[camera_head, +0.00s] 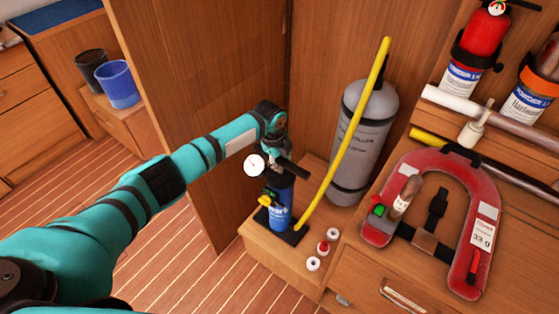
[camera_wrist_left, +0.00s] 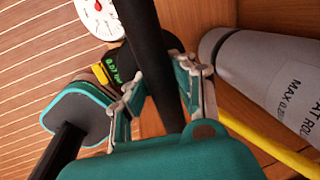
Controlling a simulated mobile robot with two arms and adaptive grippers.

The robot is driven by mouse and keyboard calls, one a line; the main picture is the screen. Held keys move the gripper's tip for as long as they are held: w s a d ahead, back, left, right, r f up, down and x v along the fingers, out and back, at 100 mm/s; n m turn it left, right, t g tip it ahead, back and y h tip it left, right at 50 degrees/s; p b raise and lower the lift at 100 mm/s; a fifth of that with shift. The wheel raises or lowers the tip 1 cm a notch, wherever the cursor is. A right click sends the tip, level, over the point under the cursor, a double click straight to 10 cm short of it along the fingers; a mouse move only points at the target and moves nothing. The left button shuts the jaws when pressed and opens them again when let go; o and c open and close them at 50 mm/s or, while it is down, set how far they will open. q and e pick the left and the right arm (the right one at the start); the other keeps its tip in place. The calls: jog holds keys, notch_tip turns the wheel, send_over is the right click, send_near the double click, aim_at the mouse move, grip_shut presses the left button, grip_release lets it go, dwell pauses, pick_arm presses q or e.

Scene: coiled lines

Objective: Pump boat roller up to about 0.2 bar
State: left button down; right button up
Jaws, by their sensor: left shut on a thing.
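The boat roller (camera_head: 363,135) is a grey upright cylinder in the cabinet corner, partly cut off in the left wrist view (camera_wrist_left: 265,85). A blue pump (camera_head: 281,208) stands on a black foot on the low wooden ledge. A yellow hose (camera_head: 340,152) arches from the pump's foot to the roller's top. My left gripper (camera_head: 280,150) is shut on the pump's black handle (camera_head: 293,168), which runs between its fingers in the left wrist view (camera_wrist_left: 152,45). A white dial gauge (camera_head: 254,165) sits beside the pump. A green display (camera_wrist_left: 112,68) seems to read 0.07. My right gripper is out of view.
Small white and red caps (camera_head: 323,247) lie on the ledge by the pump. A red horseshoe lifebuoy (camera_head: 470,215) lies on the counter at right. Fire extinguishers (camera_head: 482,45) hang above it. Blue and dark cups (camera_head: 118,84) stand far left. The striped floor is clear.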

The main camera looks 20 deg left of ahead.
pick_arm(q)
jog(key=c, duration=1.1)
grip_release()
jog(key=shift+w+d+f, duration=0.1)
jog(key=shift+d+f, duration=0.05)
jog(key=shift+o, duration=0.2)
notch_tip(320, 180, up, 12)
jog(key=s, duration=0.2)
jog(key=shift+s+a, duration=0.15)
jog(key=shift+a, duration=0.3)
jog(key=shift+f, duration=0.15)
